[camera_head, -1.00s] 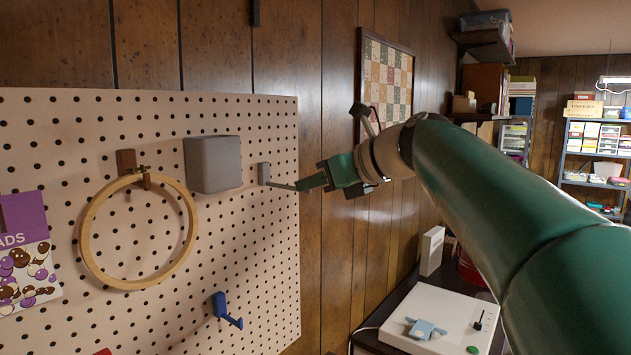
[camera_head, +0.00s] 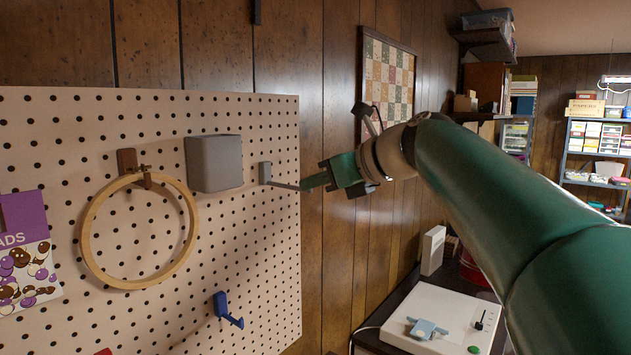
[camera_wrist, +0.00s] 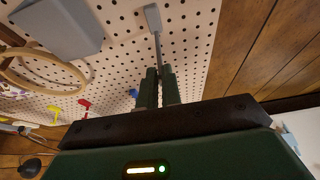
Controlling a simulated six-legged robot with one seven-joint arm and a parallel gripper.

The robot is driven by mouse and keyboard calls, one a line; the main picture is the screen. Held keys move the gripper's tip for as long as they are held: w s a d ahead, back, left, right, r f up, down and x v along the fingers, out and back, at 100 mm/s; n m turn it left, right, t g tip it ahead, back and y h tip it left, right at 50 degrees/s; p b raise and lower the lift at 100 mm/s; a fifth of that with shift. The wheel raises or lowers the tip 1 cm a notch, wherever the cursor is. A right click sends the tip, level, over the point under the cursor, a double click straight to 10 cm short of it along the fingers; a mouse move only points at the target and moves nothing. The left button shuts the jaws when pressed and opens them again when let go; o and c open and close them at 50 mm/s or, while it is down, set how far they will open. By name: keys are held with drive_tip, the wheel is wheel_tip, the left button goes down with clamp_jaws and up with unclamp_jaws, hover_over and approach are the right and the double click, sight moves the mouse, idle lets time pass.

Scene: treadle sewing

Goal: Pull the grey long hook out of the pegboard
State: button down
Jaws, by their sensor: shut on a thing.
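The grey long hook (camera_head: 266,174) is on the pegboard (camera_head: 225,265) near its upper right edge, its plate against the board and its thin arm sticking out to the right. My gripper (camera_head: 312,185) is shut on the outer end of that arm. In the wrist view the hook's plate and arm (camera_wrist: 154,22) run down between my two fingers (camera_wrist: 160,88). The plate still looks to be at the board; any small gap behind it cannot be told.
A grey box (camera_head: 214,163) is on the board just left of the hook. A wooden hoop (camera_head: 88,235) hangs further left. A blue hook (camera_head: 222,305) is below. A white machine (camera_head: 440,315) stands on the dark table at lower right.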

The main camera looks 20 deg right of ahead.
drive_tip(key=shift+f, duration=0.1)
drive_tip(key=shift+s+d, duration=0.4)
drive_tip(key=shift+s, duration=0.1)
drive_tip(key=shift+s+d, duration=0.4)
drive_tip(key=shift+s, duration=0.2)
idle(0.6)
drive_tip(key=shift+s+d, duration=0.7)
drive_tip(key=shift+s, duration=0.25)
drive_tip(key=shift+s+d, duration=0.7)
drive_tip(key=shift+s, duration=0.25)
